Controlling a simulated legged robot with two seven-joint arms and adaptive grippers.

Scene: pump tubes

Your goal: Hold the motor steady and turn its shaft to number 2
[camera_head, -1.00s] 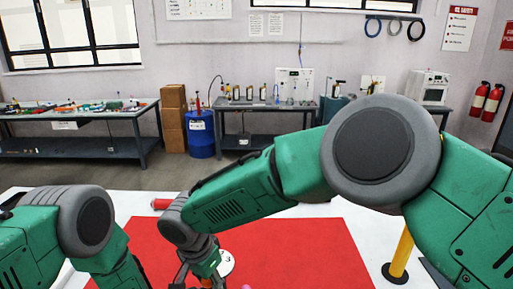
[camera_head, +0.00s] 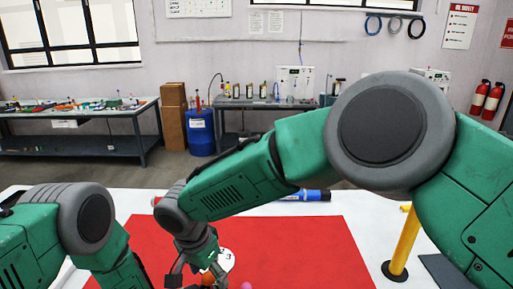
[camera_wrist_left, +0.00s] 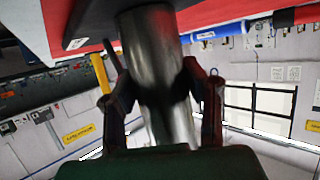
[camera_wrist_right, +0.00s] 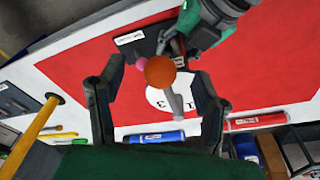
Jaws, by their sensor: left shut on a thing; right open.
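The motor (camera_wrist_left: 150,55) is a shiny metal cylinder in the left wrist view, with my left gripper (camera_wrist_left: 152,85) shut around it. In the right wrist view my left gripper (camera_wrist_right: 178,42) reaches in from the top. An orange ball (camera_wrist_right: 160,70) sits there at the end of a grey rod (camera_wrist_right: 175,103), above a white numbered dial (camera_wrist_right: 160,98). A pink ball (camera_wrist_right: 142,62) is beside it. My right gripper (camera_wrist_right: 157,85) is open, its fingers on either side of the orange ball, apart from it. In the head view the dial (camera_head: 226,257) shows a 3; the shaft's setting is unclear.
A red mat (camera_head: 300,245) covers the middle of the white table. A blue bottle (camera_head: 305,195) lies beyond it, and a red bottle (camera_wrist_right: 255,121) lies near it. A yellow post (camera_head: 404,245) stands at the right. A black labelled plate (camera_wrist_right: 135,42) lies on the mat.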

